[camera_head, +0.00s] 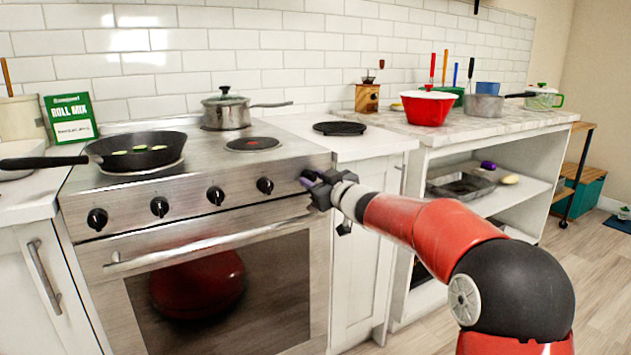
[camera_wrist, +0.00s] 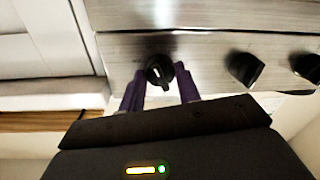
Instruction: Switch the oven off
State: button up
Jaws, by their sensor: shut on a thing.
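The oven (camera_head: 200,270) is a steel stove with a row of black knobs (camera_head: 215,196) on its front panel. My gripper (camera_head: 307,182) is at the right end of this panel. In the wrist view its two purple fingers stand on either side of the rightmost black knob (camera_wrist: 160,72) and are shut on it. The knob's pointer ridge is slightly tilted there. In the head view my gripper hides this knob. Two more knobs (camera_wrist: 245,67) show to the right in the wrist view.
A black frying pan (camera_head: 140,150) and a steel pot (camera_head: 227,110) stand on the stove. The oven handle (camera_head: 200,245) sticks out below the knobs. A white counter cabinet (camera_head: 365,250) is to the right.

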jog(key=n, duration=0.3)
jog(key=shift+n, duration=0.4)
jog(key=n+b, duration=0.1)
jog(key=n, duration=0.2)
jog(key=shift+n+h, duration=0.3)
jog(key=n+b, duration=0.1)
jog(key=n, duration=0.3)
jog(key=shift+a+f+b, duration=0.1)
jog(key=shift+b, duration=0.2)
jog(key=n+b, duration=0.1)
jog(key=n, duration=0.2)
jog(key=shift+n+h+b, duration=0.3)
jog(key=shift+n, duration=0.1)
jog(key=n+b, duration=0.2)
jog(key=n, duration=0.2)
jog(key=shift+s, duration=0.1)
jog(key=n+b, duration=0.2)
jog(key=n, duration=0.1)
jog(key=shift+a+f+n+t+h, duration=0.1)
jog(key=shift+f+n+t+h, duration=0.05)
jog(key=shift+n+t+h, duration=0.15)
jog(key=n+b, duration=0.3)
jog(key=n, duration=0.1)
jog(key=shift+n+b, duration=0.75)
jog(key=shift+n, duration=0.65)
